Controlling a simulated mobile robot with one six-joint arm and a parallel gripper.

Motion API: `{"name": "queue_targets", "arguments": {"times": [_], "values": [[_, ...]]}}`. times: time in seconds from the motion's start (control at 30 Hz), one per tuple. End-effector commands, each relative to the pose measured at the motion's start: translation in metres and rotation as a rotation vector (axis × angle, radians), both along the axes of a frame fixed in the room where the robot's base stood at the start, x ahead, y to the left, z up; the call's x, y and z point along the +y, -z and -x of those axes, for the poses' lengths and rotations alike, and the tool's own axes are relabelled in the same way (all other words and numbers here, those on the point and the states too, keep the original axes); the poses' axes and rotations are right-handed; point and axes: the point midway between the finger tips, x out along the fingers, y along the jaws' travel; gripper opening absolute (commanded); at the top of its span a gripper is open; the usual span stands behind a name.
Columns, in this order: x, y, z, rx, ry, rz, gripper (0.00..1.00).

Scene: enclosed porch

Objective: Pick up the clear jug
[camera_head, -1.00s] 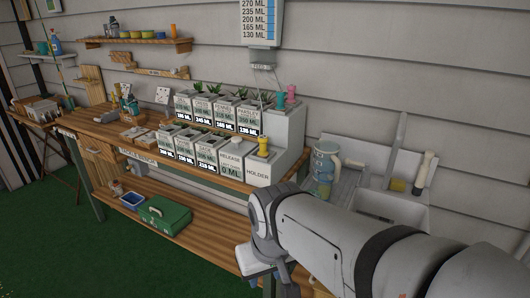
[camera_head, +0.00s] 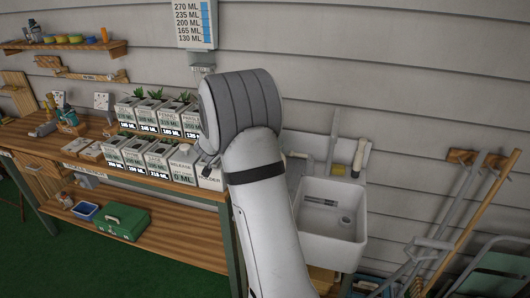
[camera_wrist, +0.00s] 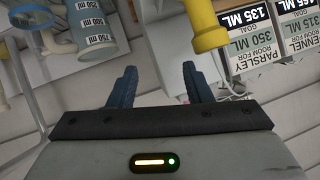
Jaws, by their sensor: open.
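The clear jug (camera_wrist: 92,28) is in the upper left of the wrist view, cut off by the top edge. It is a bluish see-through cylinder with a label marked 750, 500 and 250 ml. In the head view my arm covers the place where it stood. My gripper (camera_wrist: 157,84) is open, its two dark blue fingers apart with nothing between them. The jug is to the left of and beyond the left finger, apart from it. The gripper's fingers are hidden in the head view.
A yellow spout-like part (camera_wrist: 208,32) is near the right finger, beside labelled planter boxes (camera_wrist: 249,22). In the head view, a white sink (camera_head: 331,222) is right of my arm, with long-handled tools (camera_head: 465,215) farther right. The workbench (camera_head: 55,150) is at left.

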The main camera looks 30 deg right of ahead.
Motion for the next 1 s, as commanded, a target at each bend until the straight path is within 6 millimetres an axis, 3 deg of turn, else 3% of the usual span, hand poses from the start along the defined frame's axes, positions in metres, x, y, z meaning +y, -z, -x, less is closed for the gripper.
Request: {"name": "queue_targets", "arguments": {"times": [0.1,0.2,0.3,0.53,1.0], "values": [[-0.051,0.028,-0.002,0.017,0.200,0.061,0.45],[-0.091,0.059,0.009,0.053,0.382,0.123,0.45],[-0.117,0.084,0.026,0.100,0.528,0.173,0.45],[-0.143,0.113,0.051,0.172,0.691,0.230,0.45],[-0.193,0.132,0.042,0.177,0.700,0.233,0.45]]}}
